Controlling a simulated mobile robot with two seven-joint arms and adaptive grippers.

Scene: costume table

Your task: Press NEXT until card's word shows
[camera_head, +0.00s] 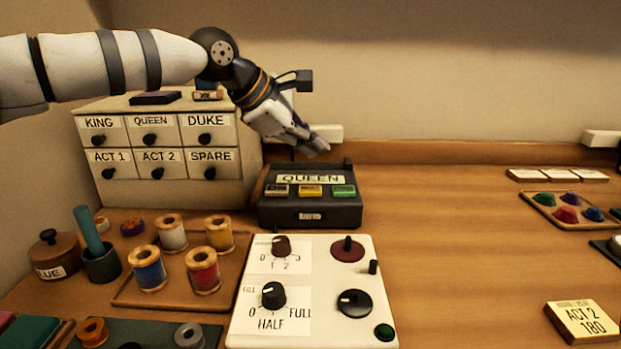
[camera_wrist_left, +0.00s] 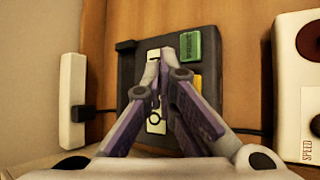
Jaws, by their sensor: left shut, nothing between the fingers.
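My left gripper (camera_head: 322,147) is shut and empty, above the back of the box. In the left wrist view, its fingertips (camera_wrist_left: 163,58) lie over the display strip, beside the green button (camera_wrist_left: 190,45); the yellow button (camera_wrist_left: 196,83) is partly hidden. A yellow card (camera_head: 582,322) at front right reads ACT 2 180.
A cabinet (camera_head: 160,190) with drawers labelled KING, QUEEN, DUKE, ACT 1, ACT 2 and SPARE stands left of the box. A white knob panel (camera_head: 310,335) lies in front, and a spool tray (camera_head: 125,298) front left.

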